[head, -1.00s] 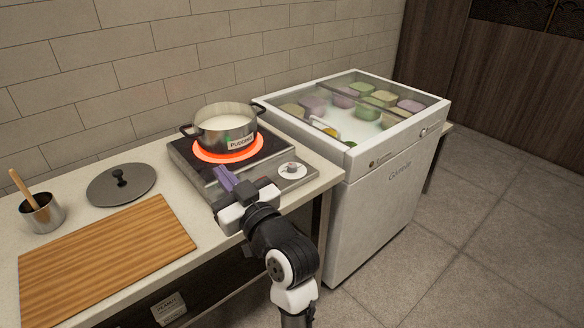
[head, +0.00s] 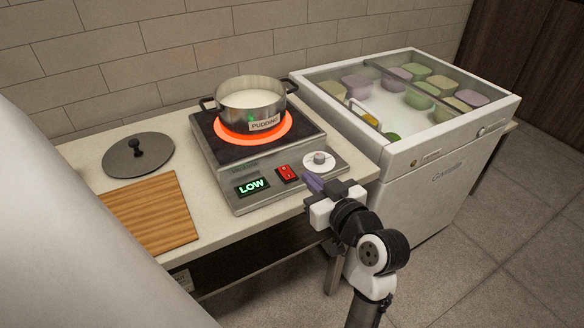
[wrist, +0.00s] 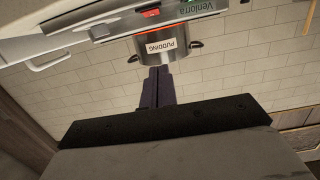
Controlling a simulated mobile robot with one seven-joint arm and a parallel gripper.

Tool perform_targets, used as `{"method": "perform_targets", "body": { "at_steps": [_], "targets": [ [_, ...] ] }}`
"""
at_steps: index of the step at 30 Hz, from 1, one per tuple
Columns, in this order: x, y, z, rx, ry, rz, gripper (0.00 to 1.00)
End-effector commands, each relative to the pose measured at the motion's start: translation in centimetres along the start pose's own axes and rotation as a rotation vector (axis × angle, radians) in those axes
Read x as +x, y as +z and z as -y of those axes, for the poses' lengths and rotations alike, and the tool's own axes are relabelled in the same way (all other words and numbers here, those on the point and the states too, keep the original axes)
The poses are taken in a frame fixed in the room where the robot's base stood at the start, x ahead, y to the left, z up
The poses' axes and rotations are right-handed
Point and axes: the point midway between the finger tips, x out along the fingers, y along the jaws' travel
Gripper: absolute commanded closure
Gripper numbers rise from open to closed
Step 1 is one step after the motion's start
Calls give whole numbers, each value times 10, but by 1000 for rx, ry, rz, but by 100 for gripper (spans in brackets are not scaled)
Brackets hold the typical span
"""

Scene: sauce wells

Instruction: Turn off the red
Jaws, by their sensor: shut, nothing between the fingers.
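The red switch (head: 287,173) is on the front panel of the hot plate (head: 238,192), between a lit green LOW display (head: 251,187) and a round knob (head: 319,159). The burner ring (head: 225,133) glows orange-red under a steel pot (head: 252,103) labelled PUDDING. My gripper (head: 312,183) is shut and empty, just right of the red switch and in front of the knob; I cannot tell whether it touches the panel. In the wrist view the fingers (wrist: 157,88) are together, and the red switch (wrist: 151,13) shows at the top, upside down.
A glass-topped freezer (head: 440,148) with several coloured tubs stands right of the counter (head: 228,232). A grey lid (head: 125,158) and a wooden board (head: 160,215) lie on the left. A large pale blurred shape covers the lower left of the head view.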

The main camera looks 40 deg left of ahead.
Motion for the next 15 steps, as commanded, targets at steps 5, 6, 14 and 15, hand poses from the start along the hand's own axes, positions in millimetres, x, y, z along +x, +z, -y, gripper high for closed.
{"method": "perform_targets", "body": {
  "at_steps": [5,6,14,15],
  "targets": [
    [3,-1,0,0,0,-1,100],
    [6,-1,0,1,-1,-1,100],
    [50,-3,2,2,-5,1,100],
    [59,-3,1,1,-4,0,100]
  ]
}}
